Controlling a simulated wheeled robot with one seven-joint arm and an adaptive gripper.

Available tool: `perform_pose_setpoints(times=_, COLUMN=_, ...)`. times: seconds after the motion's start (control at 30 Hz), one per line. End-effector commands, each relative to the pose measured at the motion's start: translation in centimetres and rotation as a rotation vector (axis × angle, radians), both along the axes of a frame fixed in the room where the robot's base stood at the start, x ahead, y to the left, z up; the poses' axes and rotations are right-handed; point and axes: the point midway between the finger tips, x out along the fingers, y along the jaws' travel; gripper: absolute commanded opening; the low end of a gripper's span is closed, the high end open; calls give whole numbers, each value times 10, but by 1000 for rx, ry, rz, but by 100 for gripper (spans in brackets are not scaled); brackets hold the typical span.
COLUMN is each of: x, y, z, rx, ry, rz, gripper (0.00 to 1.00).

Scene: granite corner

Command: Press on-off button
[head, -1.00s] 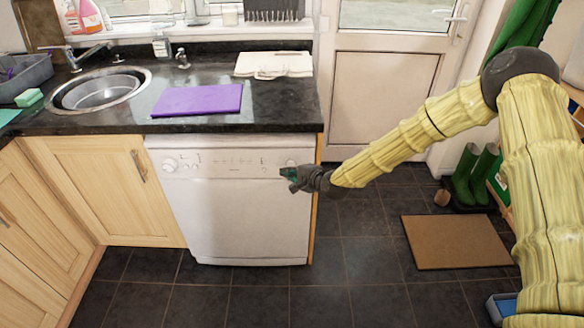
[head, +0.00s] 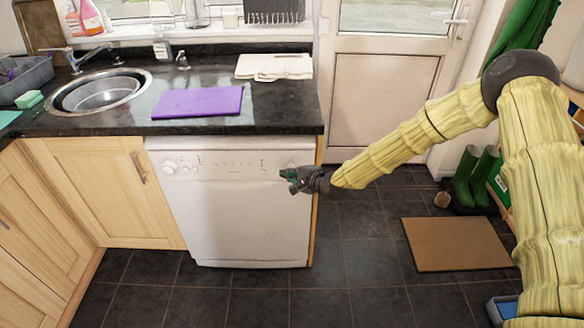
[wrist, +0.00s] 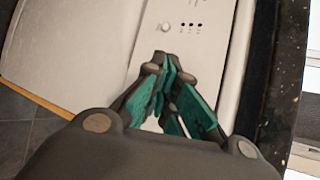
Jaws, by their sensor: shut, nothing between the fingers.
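The white dishwasher (head: 245,220) stands under the dark counter, with its control panel (head: 225,164) along the top. My gripper (head: 284,175) is in front of the right end of this panel, its fingers pointing left. In the wrist view, my gripper (wrist: 166,60) has its green-padded fingers together at the tips, with nothing held. A small round button (wrist: 166,28) shows on the white panel just beyond the fingertips, beside several dark dots. The tips appear apart from it; the exact depth gap is unclear. No readable label marks it as the on-off button.
The counter edge (head: 230,129) overhangs the panel; in the wrist view the dark counter (wrist: 283,85) lies to the right. A purple board (head: 198,101) lies on top. The dark tiled floor (head: 350,265) in front is mostly clear, with a brown mat (head: 455,245) at right.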

Motion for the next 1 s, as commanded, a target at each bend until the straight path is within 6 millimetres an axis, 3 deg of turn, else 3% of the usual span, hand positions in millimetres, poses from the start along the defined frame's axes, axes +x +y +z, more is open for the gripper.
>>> perform_pose_setpoints(times=1.0, x=9, y=0, z=0, rx=0, ry=0, rz=0, gripper=0)
